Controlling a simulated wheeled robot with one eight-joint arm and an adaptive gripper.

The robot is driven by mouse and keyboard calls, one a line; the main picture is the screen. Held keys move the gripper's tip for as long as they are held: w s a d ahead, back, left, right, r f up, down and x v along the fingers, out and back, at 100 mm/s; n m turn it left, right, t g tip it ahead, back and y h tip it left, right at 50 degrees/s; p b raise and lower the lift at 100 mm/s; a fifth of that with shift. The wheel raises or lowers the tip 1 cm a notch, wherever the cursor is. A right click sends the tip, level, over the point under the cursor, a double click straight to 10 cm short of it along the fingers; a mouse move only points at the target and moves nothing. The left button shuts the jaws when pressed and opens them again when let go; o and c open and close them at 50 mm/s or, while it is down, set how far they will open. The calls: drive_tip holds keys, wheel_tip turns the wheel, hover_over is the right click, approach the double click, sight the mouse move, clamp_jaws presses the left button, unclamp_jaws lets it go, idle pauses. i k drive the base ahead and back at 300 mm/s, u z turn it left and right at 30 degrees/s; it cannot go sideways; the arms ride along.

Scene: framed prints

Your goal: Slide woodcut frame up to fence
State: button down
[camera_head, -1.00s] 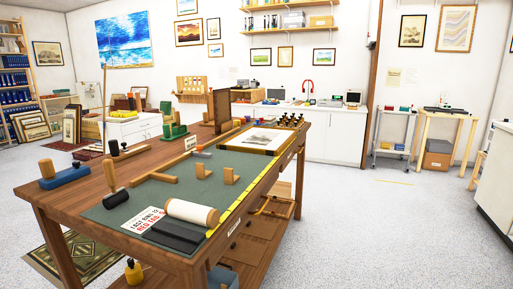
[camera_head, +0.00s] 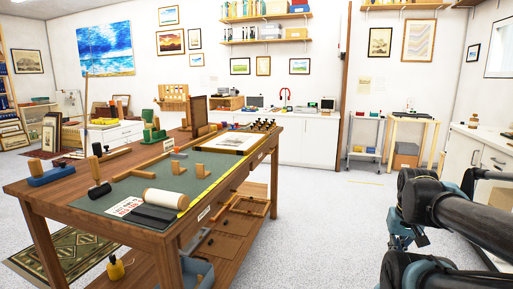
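My arm's dark links stand at the lower right, well apart from the bench. I cannot make out my gripper's fingers.
On the bench are a green mat (camera_head: 188,180), a white roller (camera_head: 166,199), a dark bar (camera_head: 152,216), wooden blocks, an upright brown board (camera_head: 199,115) and a row of small dark bottles (camera_head: 260,125). Open floor (camera_head: 325,220) lies right of the bench.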

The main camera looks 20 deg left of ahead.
sight(243, 143)
drive_tip(key=u, duration=0.05)
drive_tip(key=i, duration=1.1)
drive_tip(key=u, duration=0.6)
